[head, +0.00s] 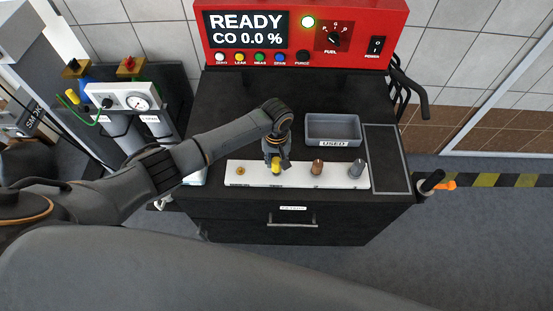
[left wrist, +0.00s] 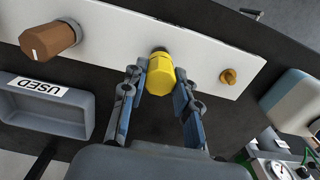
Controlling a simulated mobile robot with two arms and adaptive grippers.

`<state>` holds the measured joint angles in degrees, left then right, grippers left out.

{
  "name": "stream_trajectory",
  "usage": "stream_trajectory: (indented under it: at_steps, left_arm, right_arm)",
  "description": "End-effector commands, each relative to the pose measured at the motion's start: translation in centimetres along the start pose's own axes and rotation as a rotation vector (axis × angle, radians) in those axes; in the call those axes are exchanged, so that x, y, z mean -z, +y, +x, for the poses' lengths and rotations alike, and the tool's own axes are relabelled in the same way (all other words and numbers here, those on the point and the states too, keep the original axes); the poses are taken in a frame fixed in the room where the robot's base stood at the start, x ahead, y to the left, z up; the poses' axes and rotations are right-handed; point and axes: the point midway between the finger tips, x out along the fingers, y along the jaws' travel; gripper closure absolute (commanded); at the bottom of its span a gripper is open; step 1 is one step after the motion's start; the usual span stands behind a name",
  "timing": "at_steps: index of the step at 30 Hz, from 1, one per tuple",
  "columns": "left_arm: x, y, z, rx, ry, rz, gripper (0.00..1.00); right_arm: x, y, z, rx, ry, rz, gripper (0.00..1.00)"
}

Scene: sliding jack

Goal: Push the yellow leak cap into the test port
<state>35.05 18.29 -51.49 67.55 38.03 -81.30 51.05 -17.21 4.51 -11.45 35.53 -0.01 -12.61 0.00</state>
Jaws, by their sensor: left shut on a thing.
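The yellow leak cap (head: 276,167) is at the white strip (head: 298,181) on the black cart. It also shows in the left wrist view (left wrist: 160,76), between the two fingers. My left gripper (head: 277,160) reaches down over the cap and is shut on it. In the left wrist view the gripper (left wrist: 159,88) has one finger on each side of the cap. Whether the cap still touches the strip is not clear. I cannot make out which part is the test port. My right gripper is not in view.
On the strip stand a small brass fitting (head: 241,171), a brown cap (head: 317,167) and a grey cap (head: 356,168). A grey tray (head: 333,128) labelled USED lies behind. The red analyzer (head: 389,20) stands at the back, reading READY. A gauge unit (head: 120,97) is at the left.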

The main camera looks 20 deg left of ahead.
Motion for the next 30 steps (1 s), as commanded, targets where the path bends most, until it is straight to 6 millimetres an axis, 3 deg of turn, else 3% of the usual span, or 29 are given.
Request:
stream_trajectory:
  at_steps: [30]
  left_arm:
    - [-0.05,0.07,0.01,-0.002,0.0,0.001,1.0]
  right_arm:
    - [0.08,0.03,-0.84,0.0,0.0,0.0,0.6]
